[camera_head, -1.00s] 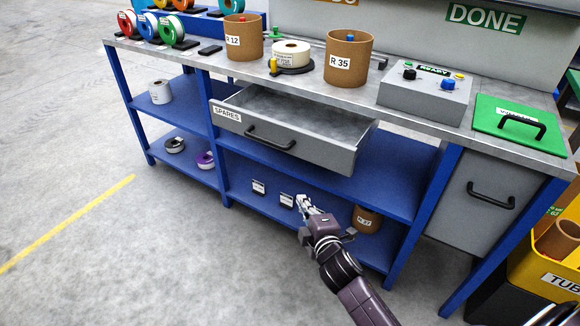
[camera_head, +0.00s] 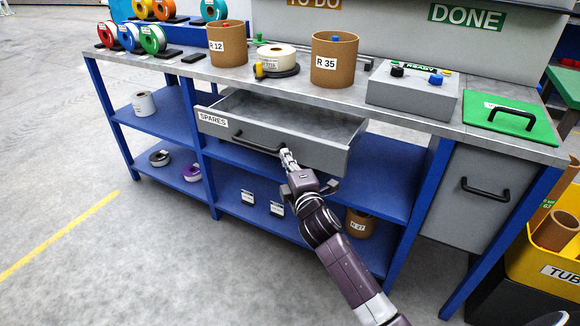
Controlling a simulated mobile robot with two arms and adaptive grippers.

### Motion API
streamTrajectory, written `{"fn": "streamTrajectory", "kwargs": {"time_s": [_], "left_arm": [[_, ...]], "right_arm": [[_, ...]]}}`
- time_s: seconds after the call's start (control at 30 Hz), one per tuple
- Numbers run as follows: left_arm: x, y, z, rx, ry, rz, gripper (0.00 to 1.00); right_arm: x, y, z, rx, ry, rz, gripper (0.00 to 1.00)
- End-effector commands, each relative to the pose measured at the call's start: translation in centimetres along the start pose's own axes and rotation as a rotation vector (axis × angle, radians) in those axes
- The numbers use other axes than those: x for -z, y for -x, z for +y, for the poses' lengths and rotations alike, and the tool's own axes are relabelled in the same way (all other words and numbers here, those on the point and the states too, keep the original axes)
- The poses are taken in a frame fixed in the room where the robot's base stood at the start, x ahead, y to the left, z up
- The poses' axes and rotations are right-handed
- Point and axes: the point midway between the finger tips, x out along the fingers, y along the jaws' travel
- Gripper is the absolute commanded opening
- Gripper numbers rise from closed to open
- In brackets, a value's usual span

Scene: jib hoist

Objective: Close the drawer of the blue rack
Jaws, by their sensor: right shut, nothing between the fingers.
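The grey drawer (camera_head: 310,147) labelled SPARES stands pulled out under the top of the blue rack (camera_head: 187,100). It looks empty inside. Its black bar handle (camera_head: 253,142) is on the front panel. My right gripper (camera_head: 287,154) is shut and empty, with its fingertips at the drawer front by the right end of the handle. I cannot tell whether they touch. My left gripper is not in view.
The worktop carries cardboard tubes (camera_head: 338,62), a white spool (camera_head: 276,58), a grey button box (camera_head: 412,94) and a green lid (camera_head: 512,120). A second grey drawer front (camera_head: 462,200) is at the right. Open floor (camera_head: 120,260) lies at the left front.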

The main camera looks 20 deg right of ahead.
Motion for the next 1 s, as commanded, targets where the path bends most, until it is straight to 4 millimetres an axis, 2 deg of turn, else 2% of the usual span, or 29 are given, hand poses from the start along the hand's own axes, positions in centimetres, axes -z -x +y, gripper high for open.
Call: {"fn": "streamTrajectory", "kwargs": {"time_s": [0.13, 0.63, 0.77, 1.0], "left_arm": [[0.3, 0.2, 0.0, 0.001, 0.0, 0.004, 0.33], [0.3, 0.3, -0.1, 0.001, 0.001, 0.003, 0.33], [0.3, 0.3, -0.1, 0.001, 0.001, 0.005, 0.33], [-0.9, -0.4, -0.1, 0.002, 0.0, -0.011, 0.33]], "right_arm": [[0.0, -0.8, 0.0, 0.0, -0.001, 0.0, 0.0], [-0.5, -1.4, 0.0, 0.001, 0.001, -0.001, 0.0], [-1.9, -2.7, 0.2, -0.001, 0.005, -0.002, 0.0], [-6.2, -6.9, 0.1, 0.0, 0.005, -0.005, 0.0]]}}
